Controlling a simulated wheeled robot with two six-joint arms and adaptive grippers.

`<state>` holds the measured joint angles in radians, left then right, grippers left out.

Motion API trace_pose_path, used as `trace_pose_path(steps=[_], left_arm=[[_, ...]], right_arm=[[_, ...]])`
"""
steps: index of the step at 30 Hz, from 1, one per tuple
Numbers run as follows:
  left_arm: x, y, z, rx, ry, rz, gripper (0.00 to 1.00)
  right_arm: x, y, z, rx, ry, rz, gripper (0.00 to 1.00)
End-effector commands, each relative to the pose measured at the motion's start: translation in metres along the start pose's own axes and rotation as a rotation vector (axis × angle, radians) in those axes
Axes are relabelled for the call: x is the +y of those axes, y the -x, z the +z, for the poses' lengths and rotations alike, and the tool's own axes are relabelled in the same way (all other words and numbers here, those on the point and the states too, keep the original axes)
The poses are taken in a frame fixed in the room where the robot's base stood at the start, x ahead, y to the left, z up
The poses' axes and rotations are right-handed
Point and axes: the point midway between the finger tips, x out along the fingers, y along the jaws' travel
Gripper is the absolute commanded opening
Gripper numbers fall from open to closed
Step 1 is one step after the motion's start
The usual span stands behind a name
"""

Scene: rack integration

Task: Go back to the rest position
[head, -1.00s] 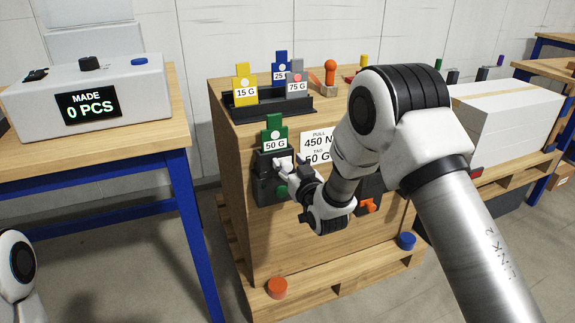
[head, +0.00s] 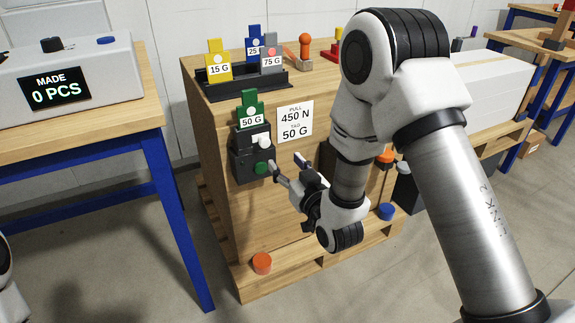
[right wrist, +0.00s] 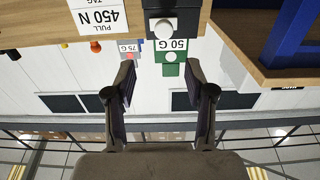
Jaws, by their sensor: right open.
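My right gripper (head: 286,163) is open and empty in front of the wooden box's front face, just right of a black device (head: 240,163). One fingertip appears close to the device's green button (head: 261,168); I cannot tell the exact gap. The green 50 G tag (head: 250,111) stands upright in the top of the device, above a white knob (head: 264,142). In the right wrist view, the gripper (right wrist: 159,70) has its fingers spread, with the 50 G tag (right wrist: 172,57) beyond them. My left gripper is out of view; only a bit of that arm shows.
A black rack (head: 243,83) on the wooden box (head: 215,150) holds yellow, blue and grey tags. A sign (head: 295,121) reads 450 N and 50 G. A blue-legged table (head: 150,130) with a "0 PCS" counter stands left.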

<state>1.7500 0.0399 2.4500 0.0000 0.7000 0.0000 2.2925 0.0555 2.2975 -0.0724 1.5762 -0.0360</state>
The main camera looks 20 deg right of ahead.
Motion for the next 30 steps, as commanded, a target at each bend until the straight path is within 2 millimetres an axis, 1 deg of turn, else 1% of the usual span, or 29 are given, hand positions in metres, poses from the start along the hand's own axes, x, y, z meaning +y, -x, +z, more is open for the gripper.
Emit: trace_pose_path(steps=[8, 10, 11, 13, 14, 15, 16, 17, 18, 20, 21, 23, 24, 26, 27, 29, 30], left_arm=[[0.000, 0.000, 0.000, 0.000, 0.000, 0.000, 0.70], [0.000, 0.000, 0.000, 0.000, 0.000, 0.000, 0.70], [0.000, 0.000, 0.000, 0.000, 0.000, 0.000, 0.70], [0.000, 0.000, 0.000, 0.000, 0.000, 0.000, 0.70], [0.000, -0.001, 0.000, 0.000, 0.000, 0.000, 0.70], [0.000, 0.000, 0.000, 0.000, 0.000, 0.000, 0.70], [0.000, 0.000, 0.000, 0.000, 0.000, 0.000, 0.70], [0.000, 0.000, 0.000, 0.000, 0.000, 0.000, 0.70], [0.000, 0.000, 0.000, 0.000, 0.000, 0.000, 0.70], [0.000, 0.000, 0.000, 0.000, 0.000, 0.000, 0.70], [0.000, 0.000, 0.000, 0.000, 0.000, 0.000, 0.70], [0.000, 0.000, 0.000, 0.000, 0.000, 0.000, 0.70], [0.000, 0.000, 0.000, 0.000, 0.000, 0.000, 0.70], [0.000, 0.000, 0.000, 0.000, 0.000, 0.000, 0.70], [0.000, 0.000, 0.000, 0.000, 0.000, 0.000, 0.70], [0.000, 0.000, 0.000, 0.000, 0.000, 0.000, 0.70], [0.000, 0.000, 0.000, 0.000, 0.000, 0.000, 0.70]], right_arm=[[0.000, 0.000, 0.000, -0.001, 0.000, 0.000, 0.54], [0.000, 0.000, 0.004, -0.008, 0.000, 0.000, 0.54], [0.000, 0.001, 0.009, -0.018, -0.001, 0.000, 0.54], [-0.001, 0.006, 0.033, -0.062, -0.002, -0.001, 0.54], [-0.001, 0.010, 0.049, -0.092, -0.002, -0.001, 0.54], [-0.002, 0.018, 0.074, -0.143, -0.003, -0.002, 0.54], [-0.002, 0.027, 0.095, -0.189, -0.004, -0.002, 0.54], [-0.003, 0.037, 0.118, -0.246, -0.005, -0.001, 0.54], [-0.003, 0.054, 0.150, -0.336, -0.007, 0.000, 0.54], [-0.004, 0.083, 0.195, -0.486, -0.010, 0.002, 0.54], [-0.004, 0.105, 0.223, -0.588, -0.013, 0.005, 0.54], [-0.005, 0.138, 0.258, -0.733, -0.017, 0.009, 0.54], [-0.005, 0.161, 0.277, -0.826, -0.020, 0.012, 0.54], [-0.006, 0.193, 0.300, -0.955, -0.025, 0.015, 0.54], [-0.007, 0.214, 0.312, -1.036, -0.028, 0.018, 0.54], [-0.007, 0.245, 0.327, -1.157, -0.032, 0.023, 0.54], [-0.007, 0.265, 0.334, -1.235, -0.036, 0.028, 0.54]])
